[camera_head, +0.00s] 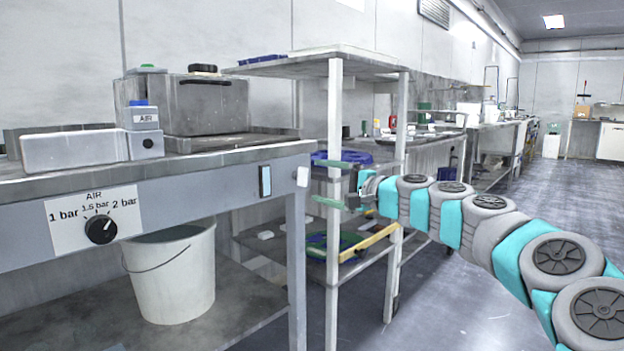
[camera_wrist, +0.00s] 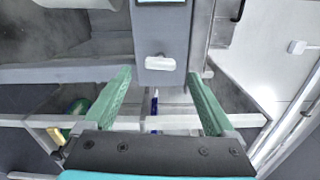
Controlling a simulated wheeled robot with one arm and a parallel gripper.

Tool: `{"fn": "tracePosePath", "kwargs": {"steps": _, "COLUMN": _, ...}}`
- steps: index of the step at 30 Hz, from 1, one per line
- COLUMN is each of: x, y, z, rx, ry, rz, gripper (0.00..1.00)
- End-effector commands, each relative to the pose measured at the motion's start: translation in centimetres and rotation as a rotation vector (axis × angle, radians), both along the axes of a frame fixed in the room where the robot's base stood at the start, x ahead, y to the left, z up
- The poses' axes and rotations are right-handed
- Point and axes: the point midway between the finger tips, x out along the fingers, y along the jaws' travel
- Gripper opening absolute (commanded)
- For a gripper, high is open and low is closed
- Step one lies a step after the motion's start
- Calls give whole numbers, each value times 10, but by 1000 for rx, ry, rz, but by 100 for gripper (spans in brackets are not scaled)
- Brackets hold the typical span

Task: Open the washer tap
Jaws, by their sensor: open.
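A small white handle (camera_head: 302,176), which looks like the washer tap, sticks out at the right end of the grey bench's front panel. It also shows in the wrist view (camera_wrist: 160,62), lying crosswise on the grey panel below a dark display. My gripper (camera_head: 314,181) has two green fingers, spread apart, one above and one below the handle's height in the head view. In the wrist view the open fingers (camera_wrist: 159,76) flank the handle, which lies ahead and roughly centred. No contact shows, and nothing is between the fingers.
A pressure knob (camera_head: 101,230) with bar markings is on the bench front (camera_head: 180,200). A white bucket (camera_head: 172,275) stands on the shelf below. A shelf rack with upright posts (camera_head: 333,120) stands close behind my gripper. Open floor (camera_head: 470,300) lies to the right.

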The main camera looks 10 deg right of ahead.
Motion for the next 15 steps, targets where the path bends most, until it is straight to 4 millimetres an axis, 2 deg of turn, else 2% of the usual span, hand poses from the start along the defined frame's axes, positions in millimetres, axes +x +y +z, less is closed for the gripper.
{"fn": "tracePosePath", "kwargs": {"steps": 6, "x": -18, "y": -13, "z": 1, "rx": 1, "ry": -1, "rz": 1, "gripper": 90}}
{"fn": "tracePosePath", "kwargs": {"steps": 15, "x": -20, "y": -14, "z": 0, "rx": 0, "ry": 1, "rz": 2, "gripper": 90}}
